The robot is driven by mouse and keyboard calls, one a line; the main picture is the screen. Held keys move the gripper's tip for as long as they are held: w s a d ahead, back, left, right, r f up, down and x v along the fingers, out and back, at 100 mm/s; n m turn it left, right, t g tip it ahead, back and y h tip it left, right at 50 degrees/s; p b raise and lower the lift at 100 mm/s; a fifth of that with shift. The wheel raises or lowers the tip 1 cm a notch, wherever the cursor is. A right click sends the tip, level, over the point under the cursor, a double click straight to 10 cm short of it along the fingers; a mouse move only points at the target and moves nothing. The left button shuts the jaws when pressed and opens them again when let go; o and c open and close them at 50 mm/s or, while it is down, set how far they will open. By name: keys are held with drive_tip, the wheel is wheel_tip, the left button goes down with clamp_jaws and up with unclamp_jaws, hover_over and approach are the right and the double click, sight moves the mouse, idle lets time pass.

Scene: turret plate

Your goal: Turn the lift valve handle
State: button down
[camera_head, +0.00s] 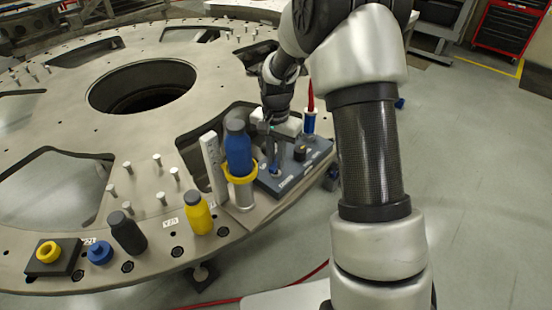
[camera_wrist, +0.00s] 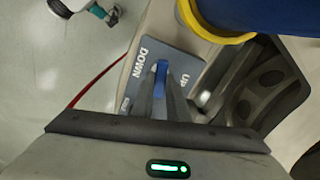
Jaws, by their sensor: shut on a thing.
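The lift valve handle is a small blue lever (camera_wrist: 161,78) on a dark grey panel (camera_wrist: 148,58) lettered DOWN and UP. In the wrist view the lever points up the picture, between the two words. My gripper (camera_wrist: 166,86) has its two fingers closed on the lever, one on each side. In the head view my gripper (camera_head: 275,165) reaches down to the left part of the panel (camera_head: 292,184), and a little blue shows at its tips. The fingers and arm hide part of the panel.
Left of the panel stand a large blue bottle (camera_head: 238,155) in a yellow ring (camera_head: 240,178) and a white upright plate (camera_head: 212,165). A black knob (camera_head: 300,152) and a blue-and-red post (camera_head: 310,121) stand at right. A yellow bottle (camera_head: 198,213) is nearer the front.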

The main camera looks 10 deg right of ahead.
drive_tip(key=n, duration=0.4)
drive_tip(key=shift+n, duration=0.3)
drive_tip(key=n, duration=0.3)
drive_tip(key=shift+n+b, duration=0.3)
drive_tip(key=n, duration=0.3)
drive_tip(key=shift+n, duration=2)
drive_tip(key=c, duration=1.7)
unclamp_jaws()
wheel_tip(320, 180, up, 17)
drive_tip(key=shift+r+p, duration=0.2)
drive_tip(key=shift+p, duration=0.35)
